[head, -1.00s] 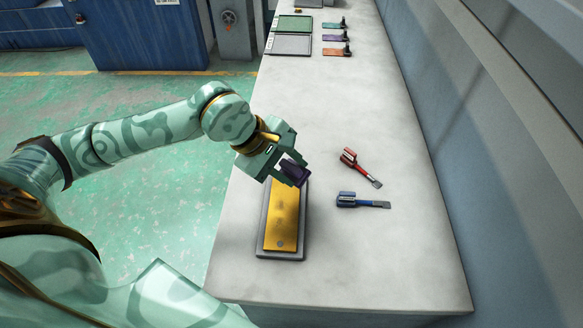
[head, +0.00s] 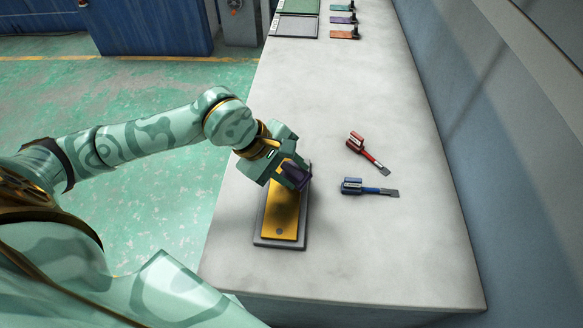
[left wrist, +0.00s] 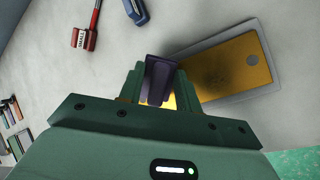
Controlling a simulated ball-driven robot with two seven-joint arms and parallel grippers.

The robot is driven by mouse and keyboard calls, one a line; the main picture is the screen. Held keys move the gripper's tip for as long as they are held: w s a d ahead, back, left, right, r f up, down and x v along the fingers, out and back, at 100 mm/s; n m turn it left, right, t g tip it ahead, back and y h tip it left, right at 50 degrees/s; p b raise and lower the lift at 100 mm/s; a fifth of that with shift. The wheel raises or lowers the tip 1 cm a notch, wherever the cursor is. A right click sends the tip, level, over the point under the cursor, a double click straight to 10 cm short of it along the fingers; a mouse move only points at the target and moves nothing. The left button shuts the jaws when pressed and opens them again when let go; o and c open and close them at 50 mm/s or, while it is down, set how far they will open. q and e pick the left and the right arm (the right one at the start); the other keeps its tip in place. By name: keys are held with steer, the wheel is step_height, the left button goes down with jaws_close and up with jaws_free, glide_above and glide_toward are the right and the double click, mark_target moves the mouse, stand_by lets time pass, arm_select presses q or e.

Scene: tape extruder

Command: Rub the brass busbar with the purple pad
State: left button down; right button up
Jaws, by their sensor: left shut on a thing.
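The brass busbar (head: 281,221) is a flat yellow bar lying on a grey base plate (head: 278,243) on the bench. It also shows in the left wrist view (left wrist: 232,66), partly hidden by my gripper. My left gripper (head: 291,176) is shut on the dark purple pad (head: 294,172) over the far end of the busbar. The pad also shows between the fingers in the left wrist view (left wrist: 158,80). I cannot tell whether the pad touches the brass. My right gripper is out of view.
A red-handled tool (head: 367,152) and a blue-handled tool (head: 368,188) lie to the right of the busbar. Green and grey panels (head: 294,26) and small coloured pads with handles (head: 343,19) lie at the far end. The bench (head: 400,255) is clear nearer me.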

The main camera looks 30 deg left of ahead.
arm_select(q)
steer(key=shift+f+b, duration=0.45)
steer(key=shift+f, duration=0.2)
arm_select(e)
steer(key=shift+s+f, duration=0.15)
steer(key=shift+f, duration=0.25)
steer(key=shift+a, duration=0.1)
arm_select(q)
steer(key=s+p, duration=0.1)
steer(key=s, duration=0.1)
steer(key=s+a+p, duration=0.1)
steer(key=s, duration=0.2)
steer(key=shift+s+r, duration=0.15)
steer(key=shift+s, duration=0.3)
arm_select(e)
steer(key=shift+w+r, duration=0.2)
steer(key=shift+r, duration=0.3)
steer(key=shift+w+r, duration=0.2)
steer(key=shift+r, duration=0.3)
